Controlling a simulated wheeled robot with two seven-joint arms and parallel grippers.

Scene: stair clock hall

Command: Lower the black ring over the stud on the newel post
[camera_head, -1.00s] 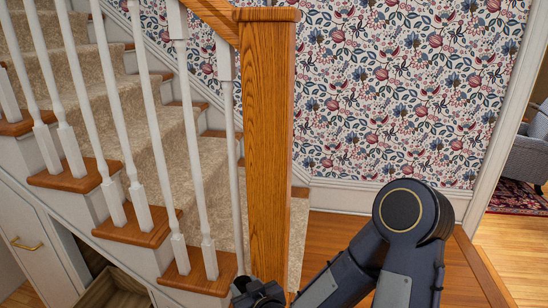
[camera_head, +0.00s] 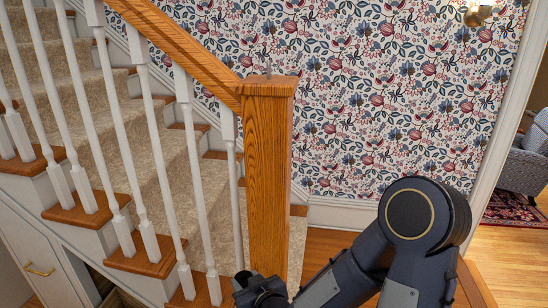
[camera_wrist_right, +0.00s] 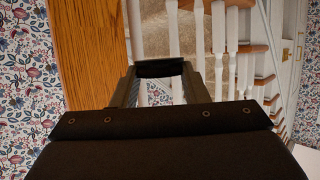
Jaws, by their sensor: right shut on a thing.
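The wooden newel post (camera_head: 267,180) stands upright in the middle of the head view. A small grey stud (camera_head: 268,69) sticks up from its flat cap. My right gripper (camera_head: 259,290) is low in front of the post, well below the cap and partly cut off by the frame's bottom edge. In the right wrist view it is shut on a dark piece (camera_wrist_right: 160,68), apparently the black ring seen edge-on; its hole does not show. The post (camera_wrist_right: 88,50) is to the left there. My left gripper is not in view.
The sloping handrail (camera_head: 180,45) meets the post from the upper left, with white balusters (camera_head: 160,150) below it and carpeted stairs behind. Floral wallpaper (camera_head: 390,100) is behind. A grey armchair (camera_head: 525,160) stands far right. Space above the cap is clear.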

